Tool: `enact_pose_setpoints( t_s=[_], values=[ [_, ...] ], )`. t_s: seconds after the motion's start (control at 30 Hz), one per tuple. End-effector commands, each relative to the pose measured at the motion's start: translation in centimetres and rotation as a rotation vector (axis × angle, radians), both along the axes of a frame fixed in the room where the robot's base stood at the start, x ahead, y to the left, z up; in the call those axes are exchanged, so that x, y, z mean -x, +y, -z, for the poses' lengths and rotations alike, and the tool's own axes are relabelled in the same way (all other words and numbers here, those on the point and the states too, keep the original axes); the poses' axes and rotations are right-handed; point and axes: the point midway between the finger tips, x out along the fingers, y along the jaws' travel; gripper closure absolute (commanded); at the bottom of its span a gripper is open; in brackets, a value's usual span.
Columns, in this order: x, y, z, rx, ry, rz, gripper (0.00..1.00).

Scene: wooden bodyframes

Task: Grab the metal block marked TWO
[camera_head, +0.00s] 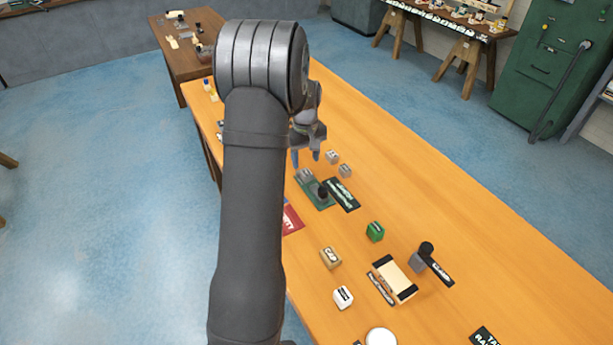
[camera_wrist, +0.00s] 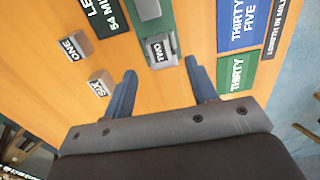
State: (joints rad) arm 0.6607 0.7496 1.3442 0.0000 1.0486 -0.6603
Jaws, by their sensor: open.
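The metal block marked TWO (camera_wrist: 160,50) is a small grey block in the wrist view, sitting on a green base (camera_wrist: 167,22). It lies just beyond and between the fingertips of my gripper (camera_wrist: 160,72), which is open with nothing between its blue-grey fingers. In the head view, my gripper (camera_head: 306,157) hangs above the far part of the orange table. Below it a grey block (camera_head: 304,175) sits on the green base (camera_head: 318,201); its marking is too small to read there.
Loose blocks marked ONE (camera_wrist: 75,46) and SIX (camera_wrist: 100,83) lie left of my gripper in the wrist view. A blue THIRTY FIVE board (camera_wrist: 242,22) and green THIRTY board (camera_wrist: 237,72) are on the right. A black sign (camera_head: 343,194) lies beside the green base.

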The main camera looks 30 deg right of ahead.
Motion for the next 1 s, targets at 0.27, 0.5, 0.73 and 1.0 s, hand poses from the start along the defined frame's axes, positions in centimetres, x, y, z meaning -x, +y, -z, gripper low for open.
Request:
enact_pose_setpoints(
  t_s=[0.27,0.5,0.73,1.0],
  values=[
    [0.7,0.1,3.4,-0.002,0.003,0.0,0.47],
    [0.6,0.0,5.3,0.001,-0.001,0.0,0.47],
    [0.6,0.0,5.3,0.001,-0.001,0.0,0.55],
    [0.5,0.0,5.2,0.001,-0.001,0.0,1.0]
  ],
)
